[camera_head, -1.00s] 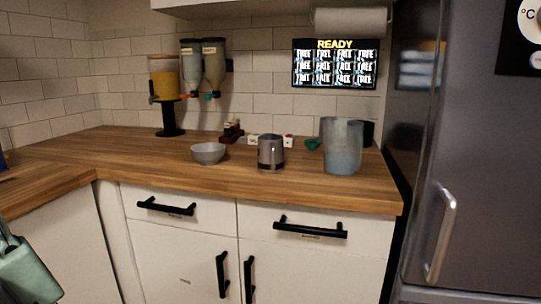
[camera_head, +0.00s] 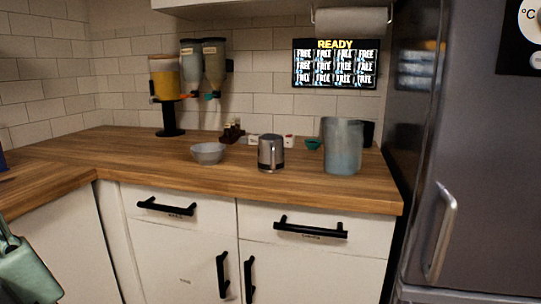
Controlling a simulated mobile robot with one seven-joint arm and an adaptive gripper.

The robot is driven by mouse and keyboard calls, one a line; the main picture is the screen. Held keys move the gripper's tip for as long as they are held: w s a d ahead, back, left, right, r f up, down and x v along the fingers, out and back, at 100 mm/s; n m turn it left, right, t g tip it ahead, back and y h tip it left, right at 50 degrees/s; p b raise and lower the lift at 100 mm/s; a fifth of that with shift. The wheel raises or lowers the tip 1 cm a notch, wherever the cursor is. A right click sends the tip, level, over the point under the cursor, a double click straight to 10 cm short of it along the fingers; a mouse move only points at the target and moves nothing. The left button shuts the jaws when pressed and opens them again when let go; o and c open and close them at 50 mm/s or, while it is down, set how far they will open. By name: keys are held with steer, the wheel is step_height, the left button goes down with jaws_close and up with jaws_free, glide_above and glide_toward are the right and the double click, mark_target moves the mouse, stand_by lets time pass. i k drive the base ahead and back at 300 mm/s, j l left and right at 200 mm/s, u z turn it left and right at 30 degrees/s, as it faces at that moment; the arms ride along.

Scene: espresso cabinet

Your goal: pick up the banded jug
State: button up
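A small grey metallic jug (camera_head: 271,152) stands upright on the wooden counter (camera_head: 120,160), in the middle of the head view. It has a darker rim and a darker stripe low on its side, and it looks like the banded jug. A larger pale blue-grey container (camera_head: 342,146) stands upright to its right, apart from it. My gripper is not visible in this view, and nothing is seen touching the jug.
A grey bowl (camera_head: 208,153) sits left of the jug. Small bottles (camera_head: 232,132), white packets and a teal cup (camera_head: 312,144) are behind. A fridge (camera_head: 470,150) bounds the right. The counter's front strip is clear.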

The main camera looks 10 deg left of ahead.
mark_target(270, 147)
steer(key=i+l+u, duration=0.7)
steer(key=i+l, duration=0.15)
steer(key=i+l+u, duration=0.35)
steer(key=l, duration=0.25)
steer(key=i+j, duration=0.05)
